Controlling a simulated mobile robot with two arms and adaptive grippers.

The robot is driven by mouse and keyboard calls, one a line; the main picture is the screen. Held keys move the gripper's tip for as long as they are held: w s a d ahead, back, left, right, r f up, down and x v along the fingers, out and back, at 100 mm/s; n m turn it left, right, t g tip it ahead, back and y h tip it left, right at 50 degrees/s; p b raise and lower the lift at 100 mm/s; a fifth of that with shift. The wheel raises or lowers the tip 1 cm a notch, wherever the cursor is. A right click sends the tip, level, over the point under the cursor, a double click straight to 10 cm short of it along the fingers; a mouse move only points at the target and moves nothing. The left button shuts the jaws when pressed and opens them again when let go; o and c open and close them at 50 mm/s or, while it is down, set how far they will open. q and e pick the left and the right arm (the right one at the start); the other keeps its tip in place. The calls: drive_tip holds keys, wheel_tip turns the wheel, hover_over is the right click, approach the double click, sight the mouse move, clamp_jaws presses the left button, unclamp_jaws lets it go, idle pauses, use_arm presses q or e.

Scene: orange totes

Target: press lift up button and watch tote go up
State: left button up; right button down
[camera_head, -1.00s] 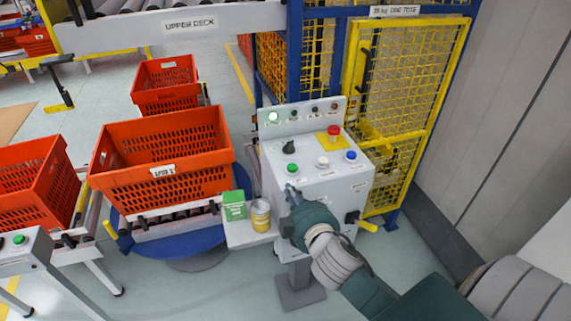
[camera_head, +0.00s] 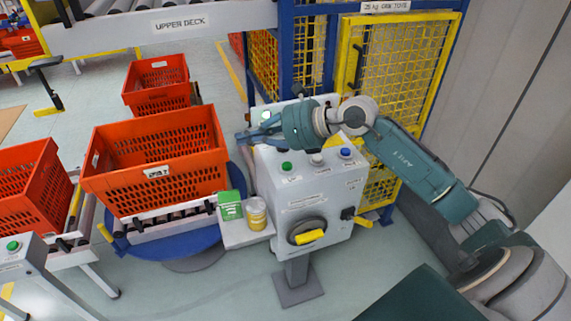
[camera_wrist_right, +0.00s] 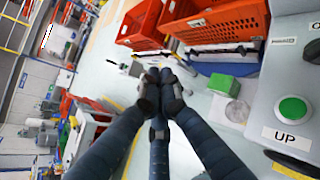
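The control box (camera_head: 310,205) stands at centre right. Its green button (camera_head: 286,167) shows on the sloped top; in the wrist view the green button (camera_wrist_right: 292,108) carries an "UP" label. A labelled orange tote (camera_head: 150,185) sits on rollers above a blue round base, left of the box. My right gripper (camera_head: 242,137) reaches left over the back of the box top, above and apart from the green button. In the wrist view its fingers (camera_wrist_right: 160,78) are drawn together with nothing between them. My left gripper is out of view.
A green box (camera_head: 230,206) and a yellow can (camera_head: 256,213) stand on a small shelf beside the control box. Blue (camera_head: 345,155) and white buttons lie near my right arm. A yellow mesh cage (camera_head: 395,70) stands behind. More orange totes (camera_head: 157,82) are around.

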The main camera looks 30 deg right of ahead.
drive_tip(key=d+f+g+h, duration=0.1)
drive_tip(key=d+h, duration=0.4)
drive_tip(key=d, duration=0.7)
drive_tip(key=shift+s+f+g, duration=0.2)
drive_tip(key=shift+f+g, duration=0.05)
drive_tip(key=shift+g, duration=0.05)
drive_tip(key=shift+d+f, duration=0.1)
drive_tip(key=shift+f, duration=0.05)
drive_tip(key=b, duration=0.4)
hover_over(290, 165)
wheel_tip(290, 165, down, 7)
drive_tip(key=shift+f, duration=0.1)
drive_tip(key=shift+f+b, duration=0.7)
drive_tip(key=shift+b, duration=0.15)
drive_tip(key=shift+f+b, duration=0.35)
drive_tip(key=shift+b, duration=0.15)
